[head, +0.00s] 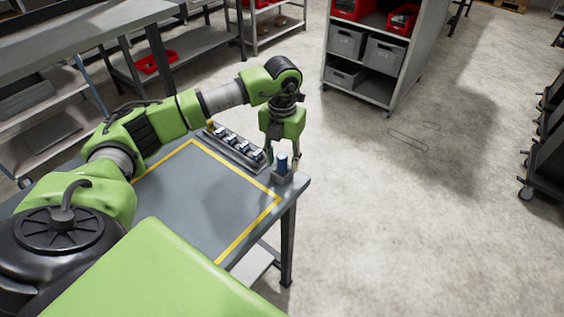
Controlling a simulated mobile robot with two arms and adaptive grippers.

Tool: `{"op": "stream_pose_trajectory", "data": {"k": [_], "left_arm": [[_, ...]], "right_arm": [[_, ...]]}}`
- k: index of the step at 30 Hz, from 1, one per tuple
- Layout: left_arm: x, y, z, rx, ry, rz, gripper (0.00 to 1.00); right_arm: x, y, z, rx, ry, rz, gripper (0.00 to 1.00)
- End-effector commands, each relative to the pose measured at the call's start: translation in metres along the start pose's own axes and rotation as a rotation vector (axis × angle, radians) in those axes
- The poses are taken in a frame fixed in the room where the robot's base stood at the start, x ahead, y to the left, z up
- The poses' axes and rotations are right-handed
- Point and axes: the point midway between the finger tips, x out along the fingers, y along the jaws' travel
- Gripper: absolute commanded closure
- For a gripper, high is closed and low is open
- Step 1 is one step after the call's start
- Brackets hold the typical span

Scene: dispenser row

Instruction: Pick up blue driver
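The blue driver (282,162) stands upright in a small grey holder (283,177) at the right corner of the grey table. My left gripper (283,153) points down from above at that corner. Its dark fingers are spread apart, one to each side of the driver's top, with visible room between them and the blue body. Whether a finger touches the driver is too small to tell. The driver's lower part is hidden in the holder. My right gripper is not in view.
A row of dispensers (236,150) with pale parts runs along the table's back edge, close to my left gripper. A yellow line frames the clear table top (205,195). A shelf cart (365,55) with grey and red bins stands behind.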

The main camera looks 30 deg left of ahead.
Motion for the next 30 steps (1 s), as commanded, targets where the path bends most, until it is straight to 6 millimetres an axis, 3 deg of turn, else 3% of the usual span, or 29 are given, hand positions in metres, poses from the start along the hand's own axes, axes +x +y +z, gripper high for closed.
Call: {"op": "stream_pose_trajectory", "data": {"k": [2,3,7,20,27,30], "left_arm": [[0.0,0.0,0.0,0.0,0.0,0.0,0.6],[0.0,0.0,0.0,0.0,0.0,0.0,0.65],[0.0,0.0,0.0,0.001,0.001,0.0,0.99],[-0.004,0.0,0.0,0.001,0.0,0.0,1.0],[-0.03,-0.001,0.001,0.001,-0.005,-0.002,1.0],[-0.044,-0.004,-0.011,0.004,-0.004,-0.001,1.0]], "right_arm": [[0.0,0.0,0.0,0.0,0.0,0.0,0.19],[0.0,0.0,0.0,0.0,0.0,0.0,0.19],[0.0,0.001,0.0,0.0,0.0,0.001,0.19],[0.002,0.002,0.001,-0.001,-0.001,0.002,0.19],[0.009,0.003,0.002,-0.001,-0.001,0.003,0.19],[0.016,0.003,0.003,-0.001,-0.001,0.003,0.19]]}}
